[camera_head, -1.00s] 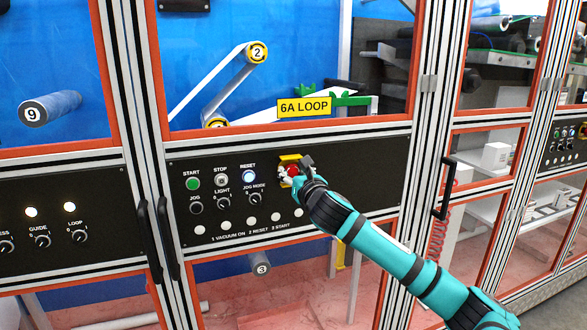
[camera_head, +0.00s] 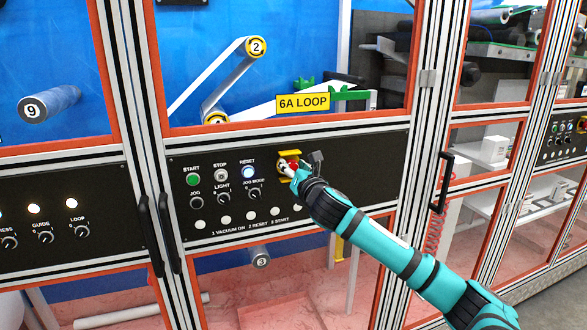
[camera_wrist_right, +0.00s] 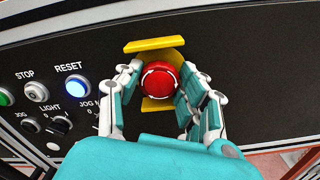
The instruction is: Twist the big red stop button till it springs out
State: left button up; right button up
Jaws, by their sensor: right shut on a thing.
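The big red stop button (camera_wrist_right: 160,81) has white curved arrows on its face and sits on a yellow mount (camera_wrist_right: 154,43) on the black panel. In the head view the red button (camera_head: 293,165) is mostly hidden by my right gripper (camera_head: 287,169). In the right wrist view the fingers of my right gripper (camera_wrist_right: 158,90) stand on both sides of the button and are shut on it. Whether the button is sprung out is hard to tell. My left gripper is not in view.
The black control panel (camera_head: 350,170) carries a green START button (camera_head: 193,180), a STOP button (camera_head: 221,174), a lit RESET button (camera_head: 248,172) and knobs to the left of the red button. Black door handles (camera_head: 446,183) stick out from the frame on the right.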

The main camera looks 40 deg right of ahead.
jog(key=shift+d+r, duration=0.1)
jog(key=shift+r, duration=0.2)
jog(key=o, duration=1.2)
jog(key=shift+w+f, duration=0.3)
jog(key=shift+s, duration=0.15)
jog(key=v, duration=1.1)
jog(key=shift+s, duration=0.35)
